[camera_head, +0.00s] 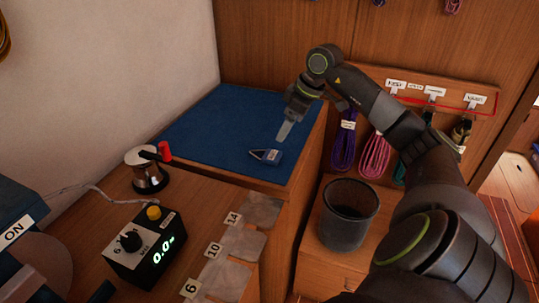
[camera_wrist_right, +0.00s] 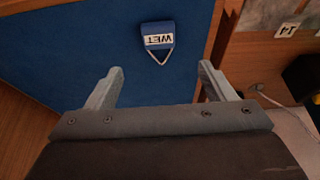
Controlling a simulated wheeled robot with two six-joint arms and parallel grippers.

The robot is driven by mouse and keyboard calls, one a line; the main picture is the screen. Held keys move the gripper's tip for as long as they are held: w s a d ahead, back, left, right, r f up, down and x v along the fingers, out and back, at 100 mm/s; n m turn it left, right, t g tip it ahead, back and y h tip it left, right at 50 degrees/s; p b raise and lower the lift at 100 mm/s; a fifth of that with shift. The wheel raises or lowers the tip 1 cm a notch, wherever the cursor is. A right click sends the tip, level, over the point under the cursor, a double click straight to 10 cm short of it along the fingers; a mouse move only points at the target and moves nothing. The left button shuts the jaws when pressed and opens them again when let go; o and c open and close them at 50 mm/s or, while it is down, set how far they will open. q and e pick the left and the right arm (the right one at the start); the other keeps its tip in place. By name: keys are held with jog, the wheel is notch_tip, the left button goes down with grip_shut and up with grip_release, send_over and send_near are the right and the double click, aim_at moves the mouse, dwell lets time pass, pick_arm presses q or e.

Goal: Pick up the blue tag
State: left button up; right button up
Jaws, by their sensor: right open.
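The blue tag (camera_head: 266,156) lies flat on the blue mat (camera_head: 205,130) near its front right edge. In the right wrist view the tag (camera_wrist_right: 158,36) shows a white label reading "WET" and a pale triangular loop (camera_wrist_right: 158,57) at one end. My right gripper (camera_head: 284,131) is above the mat, close to the tag and apart from it. In the right wrist view its two fingers (camera_wrist_right: 160,80) are spread and empty, with the tag beyond the gap between them. My left gripper is not in view.
A dark cup (camera_head: 347,215) stands on the lower wooden surface at right. Coiled cords (camera_head: 374,158) hang from a labelled rack behind my right arm. The mat around the tag is clear.

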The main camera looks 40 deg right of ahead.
send_near(272, 155)
jog(key=shift+x, duration=0.9)
jog(key=shift+p+x, duration=0.6)
jog(key=shift+x, duration=2.7)
jog(key=shift+d, duration=0.15)
jog(key=c, duration=1.1)
jog(key=shift+o, duration=0.2)
notch_tip(272, 155, up, 10)
jog(key=shift+b, duration=0.4)
